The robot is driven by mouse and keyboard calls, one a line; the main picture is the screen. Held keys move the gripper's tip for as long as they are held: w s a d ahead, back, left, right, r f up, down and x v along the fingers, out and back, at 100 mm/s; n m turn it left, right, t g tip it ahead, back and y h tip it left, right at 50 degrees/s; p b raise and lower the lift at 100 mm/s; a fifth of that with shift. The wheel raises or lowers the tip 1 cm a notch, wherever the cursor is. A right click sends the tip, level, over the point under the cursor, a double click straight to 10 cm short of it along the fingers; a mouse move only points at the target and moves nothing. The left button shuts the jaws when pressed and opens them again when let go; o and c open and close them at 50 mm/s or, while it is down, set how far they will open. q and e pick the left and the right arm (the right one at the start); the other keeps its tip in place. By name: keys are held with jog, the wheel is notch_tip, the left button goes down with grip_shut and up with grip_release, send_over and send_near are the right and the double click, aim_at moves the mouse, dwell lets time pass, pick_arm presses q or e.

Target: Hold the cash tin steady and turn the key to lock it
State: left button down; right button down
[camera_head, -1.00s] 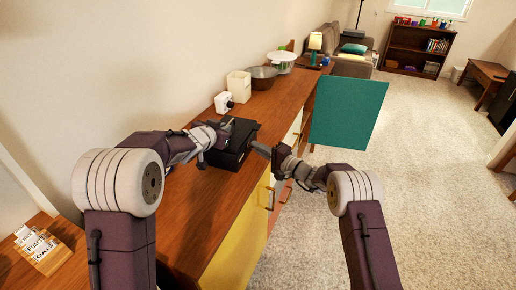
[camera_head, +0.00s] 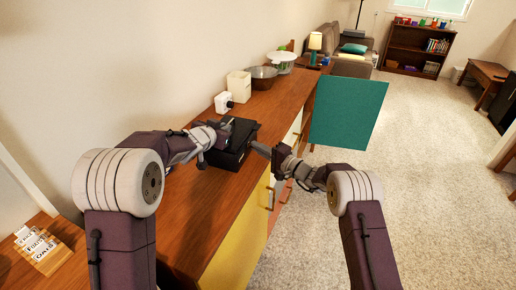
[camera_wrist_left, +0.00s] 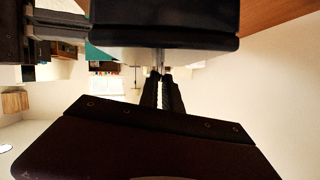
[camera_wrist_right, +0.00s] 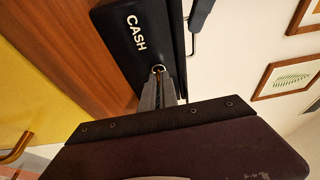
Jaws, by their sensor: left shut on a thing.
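The black cash tin (camera_head: 240,150) sits on the wooden top of the hutch. Its front with the white word CASH shows in the right wrist view (camera_wrist_right: 122,48). My left gripper (camera_head: 222,133) is shut on the tin from the wall side; its fingers (camera_wrist_left: 161,80) meet the tin's edge in the left wrist view. My right gripper (camera_head: 262,150) is at the tin's front. A small metal key ring (camera_wrist_right: 157,69) shows at its fingertips (camera_wrist_right: 160,80) in the right wrist view. The fingers are close together there, but whether they grip the key is unclear.
Behind the tin stand a white box-like item (camera_head: 222,102), a cream canister (camera_head: 239,86), a dark bowl (camera_head: 263,77) and a white bowl (camera_head: 282,62). A teal panel (camera_head: 347,113) stands right of the hutch. The hutch top (camera_head: 200,215) nearer me is clear.

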dwell(0.3)
jog(key=m+g+h, duration=0.1)
jog(key=m, duration=0.2)
jog(key=shift+r+m, duration=0.1)
jog(key=shift+m, duration=0.2)
jog(key=m+g, duration=0.1)
jog(key=m, duration=0.2)
jog(key=shift+w+d+r+g, duration=0.1)
jog(key=shift+g, duration=0.3)
jog(key=m+g, duration=0.1)
jog(key=m, duration=0.2)
jog(key=shift+w+r+m+g+h, duration=0.1)
jog(key=shift+m+g+h, duration=0.2)
jog(key=shift+g, duration=0.1)
pick_arm(q)
jog(key=shift+f, duration=0.1)
pick_arm(e)
jog(key=shift+w+m+g, duration=0.15)
jog(key=shift+m+g, duration=0.65)
jog(key=shift+m, duration=0.4)
jog(key=c, duration=1.6)
grip_release()
jog(key=shift+d, duration=0.1)
